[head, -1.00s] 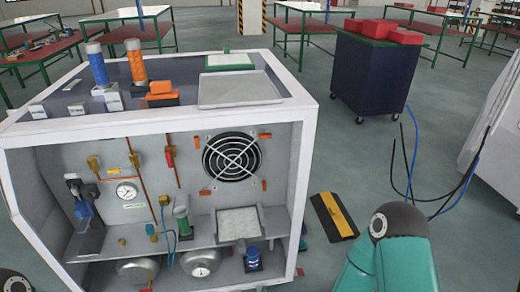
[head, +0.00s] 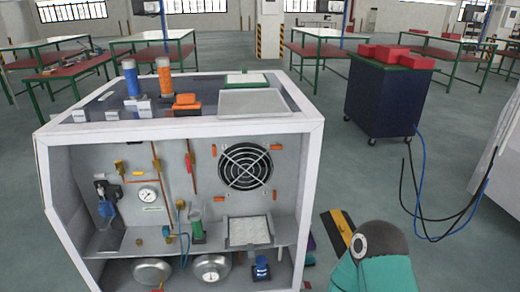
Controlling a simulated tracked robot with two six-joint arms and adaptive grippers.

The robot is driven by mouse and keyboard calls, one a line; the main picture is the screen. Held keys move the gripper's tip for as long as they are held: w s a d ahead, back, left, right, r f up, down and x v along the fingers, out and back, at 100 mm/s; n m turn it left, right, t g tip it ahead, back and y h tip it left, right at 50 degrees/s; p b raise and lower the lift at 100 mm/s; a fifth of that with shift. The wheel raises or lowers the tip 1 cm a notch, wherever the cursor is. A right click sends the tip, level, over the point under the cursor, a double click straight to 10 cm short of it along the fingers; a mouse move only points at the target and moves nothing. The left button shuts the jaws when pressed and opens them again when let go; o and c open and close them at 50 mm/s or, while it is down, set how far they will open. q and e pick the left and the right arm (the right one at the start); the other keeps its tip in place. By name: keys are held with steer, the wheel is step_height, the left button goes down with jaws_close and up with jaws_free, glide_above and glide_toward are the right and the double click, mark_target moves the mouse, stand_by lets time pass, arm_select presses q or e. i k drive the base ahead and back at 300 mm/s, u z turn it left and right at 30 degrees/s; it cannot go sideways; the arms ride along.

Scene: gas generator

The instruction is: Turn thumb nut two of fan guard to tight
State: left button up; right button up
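The fan guard (head: 245,167) is a round wire grille over a black fan on the back panel inside the open white generator housing (head: 180,133). Small orange pieces sit around it: upper right (head: 276,147), upper left (head: 214,150), lower left (head: 219,198) and lower right (head: 273,195). They look like the thumb nuts, but I cannot tell which is number two or how tight any is. Neither gripper is in view. Only a teal and dark link of my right arm shows at the bottom right, apart from the fan guard.
Inside the housing are a pressure gauge (head: 148,194), copper pipes, a green cylinder (head: 197,230) and a blue-capped part (head: 261,267). A yellow-black ramp (head: 341,226) lies on the floor to the right. A dark cart (head: 384,100) stands behind, with cables hanging nearby.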

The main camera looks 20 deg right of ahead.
mark_target(275, 146)
steer(key=u, duration=0.1)
steer(key=i, duration=1)
steer(key=z, duration=0.05)
